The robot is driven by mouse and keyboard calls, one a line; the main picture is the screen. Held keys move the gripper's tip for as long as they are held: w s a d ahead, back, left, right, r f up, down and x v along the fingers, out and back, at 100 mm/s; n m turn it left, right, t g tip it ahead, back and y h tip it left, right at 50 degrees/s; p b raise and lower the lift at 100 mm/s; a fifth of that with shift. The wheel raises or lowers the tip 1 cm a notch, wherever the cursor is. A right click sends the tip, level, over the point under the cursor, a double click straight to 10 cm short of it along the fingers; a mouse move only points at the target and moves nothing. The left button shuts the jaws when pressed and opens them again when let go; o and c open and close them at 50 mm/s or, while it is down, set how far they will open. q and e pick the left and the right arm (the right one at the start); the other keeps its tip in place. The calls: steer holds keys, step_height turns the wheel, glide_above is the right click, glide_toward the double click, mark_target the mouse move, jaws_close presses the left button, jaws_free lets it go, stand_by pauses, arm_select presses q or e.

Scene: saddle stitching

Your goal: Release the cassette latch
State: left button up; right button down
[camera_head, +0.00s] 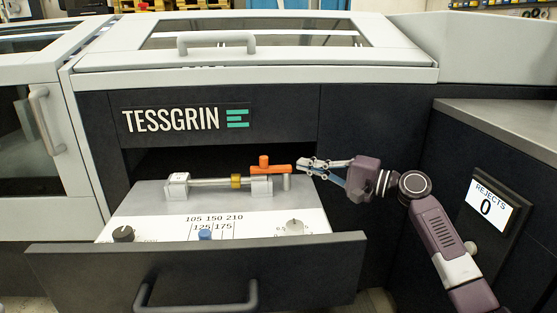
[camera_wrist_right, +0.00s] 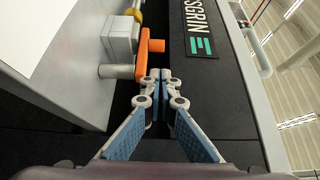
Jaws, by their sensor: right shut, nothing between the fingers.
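The orange latch lever (camera_head: 275,168) lies across the right end of the cassette in the open drawer, with a short knob standing up near its left end. In the right wrist view the orange lever (camera_wrist_right: 141,62) is just ahead and left of the fingertips. The cassette's metal shaft (camera_head: 210,182) carries a brass collar (camera_head: 236,181) and runs between two light blocks. My right gripper (camera_head: 302,165) is shut and empty, its fingertips close to the lever's right end; I cannot tell whether they touch. In the wrist view the right gripper's tips (camera_wrist_right: 160,80) are together. My left gripper is not in view.
The open drawer's dark front (camera_head: 200,268) has a handle (camera_head: 195,296). The machine's dark face (camera_head: 275,118) is above. A rejects display (camera_head: 485,206) stands at the right.

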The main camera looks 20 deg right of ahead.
steer(key=b+x, duration=0.2)
steer(key=x, duration=0.8)
steer(key=shift+s, duration=0.1)
